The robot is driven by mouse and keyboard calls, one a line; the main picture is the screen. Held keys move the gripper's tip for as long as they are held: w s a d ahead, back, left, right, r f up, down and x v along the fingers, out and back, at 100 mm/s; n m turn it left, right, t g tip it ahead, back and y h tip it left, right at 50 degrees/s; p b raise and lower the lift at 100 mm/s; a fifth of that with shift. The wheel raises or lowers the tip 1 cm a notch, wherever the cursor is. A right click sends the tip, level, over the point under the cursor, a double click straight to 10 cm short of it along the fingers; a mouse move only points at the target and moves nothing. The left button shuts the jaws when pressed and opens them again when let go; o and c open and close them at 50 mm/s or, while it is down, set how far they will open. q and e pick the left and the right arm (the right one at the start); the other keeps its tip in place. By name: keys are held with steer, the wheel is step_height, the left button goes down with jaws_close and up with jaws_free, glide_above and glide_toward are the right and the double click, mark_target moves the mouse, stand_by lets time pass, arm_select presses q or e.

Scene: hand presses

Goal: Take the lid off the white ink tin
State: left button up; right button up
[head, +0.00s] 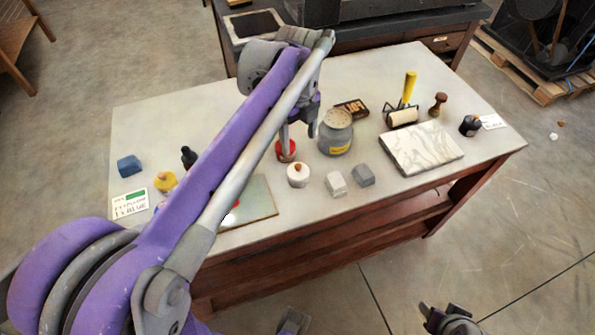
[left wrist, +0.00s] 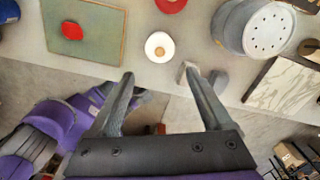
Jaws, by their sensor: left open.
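The white ink tin (head: 298,176) stands upright near the front edge of the table, with its white lid on and a small brown knob on top. It also shows in the left wrist view (left wrist: 152,52), just beyond my fingertips. My left gripper (head: 298,140) is open and empty, above the table just behind the white tin. Its two fingers show spread apart in the left wrist view (left wrist: 159,74), with nothing between them. A dark part at the bottom right of the head view looks like my right gripper (head: 450,318); its jaws are unclear.
A red tin (head: 286,152) stands close behind the white one. A grey canister (head: 336,138) and two small blocks (head: 336,184) stand to the right. A green board (head: 258,205) lies at the left, partly hidden by my arm. A marble slab (head: 422,149) lies further right.

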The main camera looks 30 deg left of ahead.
arm_select(q)
glide_above(298, 166)
steer(key=f, duration=0.4)
steer(key=shift+w+d+f+b, duration=0.2)
steer(key=shift+f+b, duration=0.1)
steer(key=shift+f, duration=0.05)
steer(key=shift+a+f+b, duration=0.15)
steer(key=shift+f+b, duration=0.05)
steer(key=shift+f, duration=1.3)
steer(key=shift+a+f+b, duration=0.1)
steer(key=shift+f+b, duration=0.1)
steer(key=shift+f, duration=1.3)
steer(key=shift+s, duration=0.1)
jaws_close()
